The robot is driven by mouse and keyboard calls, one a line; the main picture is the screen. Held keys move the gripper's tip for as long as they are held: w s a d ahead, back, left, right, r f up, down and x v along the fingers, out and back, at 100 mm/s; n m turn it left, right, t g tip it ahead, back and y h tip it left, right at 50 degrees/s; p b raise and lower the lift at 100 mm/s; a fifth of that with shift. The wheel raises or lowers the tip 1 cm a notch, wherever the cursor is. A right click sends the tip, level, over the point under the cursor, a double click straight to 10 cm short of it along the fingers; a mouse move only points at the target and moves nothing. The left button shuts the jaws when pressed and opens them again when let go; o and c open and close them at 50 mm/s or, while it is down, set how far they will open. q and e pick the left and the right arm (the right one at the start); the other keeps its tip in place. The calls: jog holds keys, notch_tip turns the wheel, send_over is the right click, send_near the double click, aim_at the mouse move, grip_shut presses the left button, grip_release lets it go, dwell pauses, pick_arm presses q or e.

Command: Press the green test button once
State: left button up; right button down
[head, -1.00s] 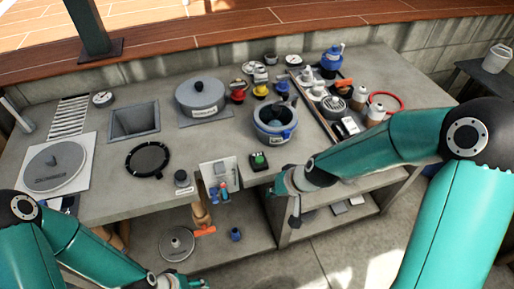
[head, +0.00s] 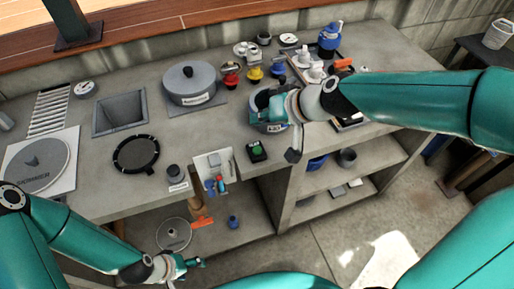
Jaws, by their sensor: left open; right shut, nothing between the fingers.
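The green test button (head: 257,149) sits on a small black box near the front edge of the grey counter, and its top is uncovered. My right gripper (head: 260,107) is shut and empty. My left gripper (head: 196,263) is open and low at the front, in front of the counter and far from the button.
A white panel with small coloured parts (head: 214,167) stands left of the button. A dark knob (head: 174,172) and black ring (head: 136,153) lie further left. A lidded grey pot (head: 190,84) is behind. Open shelves (head: 345,175) are below at right.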

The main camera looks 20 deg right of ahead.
aim_at(259, 150)
notch_tip(259, 150, down, 7)
jog(key=b, duration=0.6)
jog(key=shift+f, duration=0.2)
jog(key=shift+f+b, duration=0.55)
jog(key=shift+b, duration=0.2)
dwell(0.4)
jog(key=shift+f+b, duration=0.35)
jog(key=shift+b, duration=0.1)
jog(key=shift+f+b, duration=0.45)
jog(key=shift+b, duration=0.1)
dwell(0.6)
jog(key=shift+r+p, duration=0.75)
jog(key=shift+r, duration=0.15)
